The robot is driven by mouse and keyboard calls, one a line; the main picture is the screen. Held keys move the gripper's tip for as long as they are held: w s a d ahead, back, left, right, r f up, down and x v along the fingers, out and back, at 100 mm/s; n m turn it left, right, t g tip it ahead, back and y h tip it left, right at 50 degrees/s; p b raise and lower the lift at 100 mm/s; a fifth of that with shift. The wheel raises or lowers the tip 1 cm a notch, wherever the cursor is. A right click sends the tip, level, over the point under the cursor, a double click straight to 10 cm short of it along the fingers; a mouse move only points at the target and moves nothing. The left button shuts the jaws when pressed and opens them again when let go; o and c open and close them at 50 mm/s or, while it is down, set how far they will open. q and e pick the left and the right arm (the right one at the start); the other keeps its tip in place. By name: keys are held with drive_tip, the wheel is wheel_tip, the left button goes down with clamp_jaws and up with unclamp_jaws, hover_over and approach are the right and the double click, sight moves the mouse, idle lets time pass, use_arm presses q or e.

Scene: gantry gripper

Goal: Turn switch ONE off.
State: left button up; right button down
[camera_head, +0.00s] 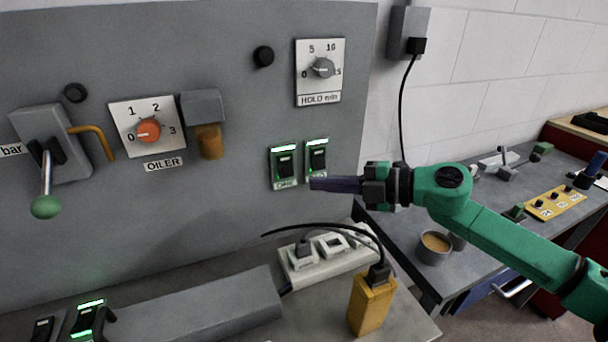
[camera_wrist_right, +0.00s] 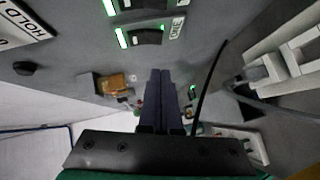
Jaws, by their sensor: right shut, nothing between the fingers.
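Switch ONE (camera_head: 284,164) is the left of two black rockers side by side on the grey panel. The label under it looks like ONE, and its green lamp is lit. Its rocker also shows near the top of the wrist view (camera_wrist_right: 147,38). The right-hand switch (camera_head: 317,156) also has a lit lamp; my fingers cover most of its label. My right gripper (camera_head: 314,184) is shut and empty, its tips just below the two switches. I cannot tell whether the tips touch the panel. My left gripper is not in view.
The HOLD min dial (camera_head: 322,68) is above the switches. A power strip (camera_head: 330,262) with a black cable and a yellow block (camera_head: 371,303) stand below. The OILER dial (camera_head: 148,131) and a green-tipped lever (camera_head: 46,205) are further left.

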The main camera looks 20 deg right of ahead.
sight(284, 176)
drive_tip(key=w+p, duration=0.1)
drive_tip(key=w+a+f+p, duration=0.1)
drive_tip(key=w, duration=0.1)
drive_tip(key=w+a+p, duration=0.1)
drive_tip(key=w+p, duration=0.1)
drive_tip(key=shift+a+f, duration=0.1)
drive_tip(key=shift+f, duration=0.05)
drive_tip(key=shift+w+f, duration=0.25)
drive_tip(key=shift+f, duration=0.05)
